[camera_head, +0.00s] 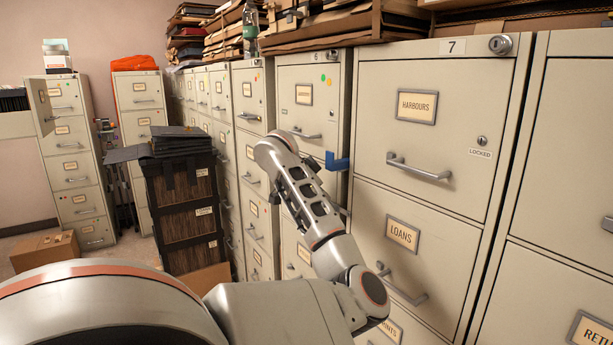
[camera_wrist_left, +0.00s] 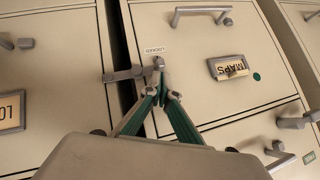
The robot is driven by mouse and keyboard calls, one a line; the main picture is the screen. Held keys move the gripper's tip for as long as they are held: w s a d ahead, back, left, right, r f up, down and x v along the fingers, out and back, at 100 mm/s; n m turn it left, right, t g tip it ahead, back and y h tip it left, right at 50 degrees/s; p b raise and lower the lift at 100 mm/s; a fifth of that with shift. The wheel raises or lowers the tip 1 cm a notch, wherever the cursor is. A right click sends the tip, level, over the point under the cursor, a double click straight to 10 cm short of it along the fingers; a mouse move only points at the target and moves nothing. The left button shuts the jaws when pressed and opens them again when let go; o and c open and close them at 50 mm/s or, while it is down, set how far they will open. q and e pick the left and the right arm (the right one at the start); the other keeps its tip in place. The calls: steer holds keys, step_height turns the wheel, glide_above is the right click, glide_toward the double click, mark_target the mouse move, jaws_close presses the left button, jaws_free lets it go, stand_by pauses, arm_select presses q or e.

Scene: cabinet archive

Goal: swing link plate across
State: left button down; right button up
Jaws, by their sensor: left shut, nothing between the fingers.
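A grey metal link plate (camera_wrist_left: 124,75) shows in the left wrist view. It lies across the dark gap between two cabinets, its right end beside a small lock and a LOCKED label. My left gripper (camera_wrist_left: 162,92) has green-sided fingers that meet at their tips, just right of the plate's end. The fingers are shut with nothing between them; I cannot tell whether they touch the plate. In the head view my left arm reaches up to the cabinet row, and its fingers are hidden behind the wrist. My right gripper is in neither view.
A blue bracket (camera_head: 337,161) sits at the left edge of the cabinet with the HARBOURS drawer (camera_head: 430,110). Drawer handles (camera_head: 418,170) stick out along the fronts. A dark crate (camera_head: 186,215) stands left of my arm. A cardboard box (camera_head: 45,250) lies on the floor.

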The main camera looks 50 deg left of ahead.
arm_select(q)
steer(key=s+r+p, duration=0.2)
steer(key=s+r, duration=0.5)
steer(key=r, duration=0.3)
steer(key=shift+s+a+r+p, duration=0.2)
steer(key=shift+a+p, duration=0.15)
steer(key=shift+a, duration=0.1)
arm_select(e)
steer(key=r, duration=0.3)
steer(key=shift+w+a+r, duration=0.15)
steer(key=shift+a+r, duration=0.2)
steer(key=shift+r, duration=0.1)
